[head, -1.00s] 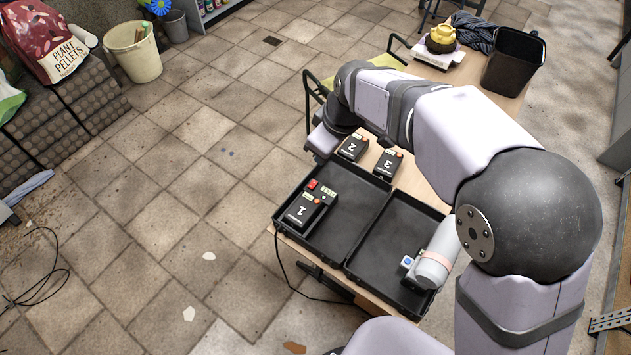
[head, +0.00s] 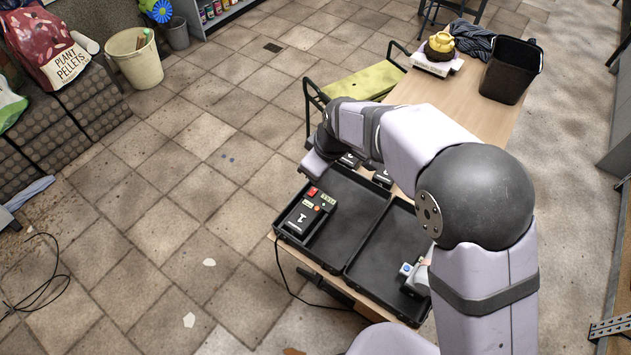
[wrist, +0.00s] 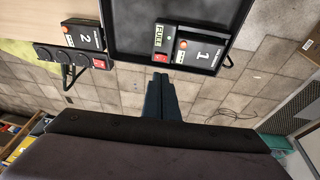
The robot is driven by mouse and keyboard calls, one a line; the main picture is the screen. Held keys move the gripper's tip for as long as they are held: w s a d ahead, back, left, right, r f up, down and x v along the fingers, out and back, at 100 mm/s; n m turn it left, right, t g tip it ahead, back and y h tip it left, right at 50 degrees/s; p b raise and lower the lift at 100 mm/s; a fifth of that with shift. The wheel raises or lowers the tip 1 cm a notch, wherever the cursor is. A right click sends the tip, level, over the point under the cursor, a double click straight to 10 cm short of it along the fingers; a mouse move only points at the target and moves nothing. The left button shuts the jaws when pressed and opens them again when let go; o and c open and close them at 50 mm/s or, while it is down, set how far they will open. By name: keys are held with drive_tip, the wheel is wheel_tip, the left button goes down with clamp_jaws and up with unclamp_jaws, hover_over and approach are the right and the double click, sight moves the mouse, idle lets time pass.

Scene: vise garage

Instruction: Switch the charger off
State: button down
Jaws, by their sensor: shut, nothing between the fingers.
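The charger is a black unit in the left half of the open black case (head: 345,215). It has a red switch (head: 312,191) and a small display, and a black battery marked 1 (head: 302,217) sits on it. In the wrist view the display (wrist: 163,38) reads FULL, with the red switch (wrist: 161,58) beside it and the battery marked 1 (wrist: 205,52) to the right. My gripper (wrist: 159,76) is shut and empty, its tips appearing just below the red switch in that view. I cannot tell if they touch it. In the head view my arm hides the fingertips.
Batteries marked 2 (wrist: 85,38) and 3 (head: 383,178) lie beyond the case, partly behind my arm in the head view. A small device with a blue button (head: 406,268) lies in the case's right half. A dark bin (head: 510,70) stands at the table's far end.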

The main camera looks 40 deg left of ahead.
sight(315, 189)
drive_tip(key=x, duration=0.2)
drive_tip(key=p+x, duration=0.1)
drive_tip(key=x, duration=0.2)
drive_tip(key=d+x, duration=0.1)
drive_tip(key=x, duration=0.1)
drive_tip(key=shift+w+a+f, duration=0.1)
drive_tip(key=shift+w+f, duration=0.2)
drive_tip(key=shift+w, duration=0.05)
drive_tip(key=shift+f, duration=0.15)
drive_tip(key=shift+w+f+b, duration=0.35)
drive_tip(key=shift+f+b, duration=0.15)
drive_tip(key=shift+b, duration=0.05)
drive_tip(key=shift+r, duration=0.25)
drive_tip(key=shift+f, duration=0.1)
drive_tip(key=shift+s, duration=0.15)
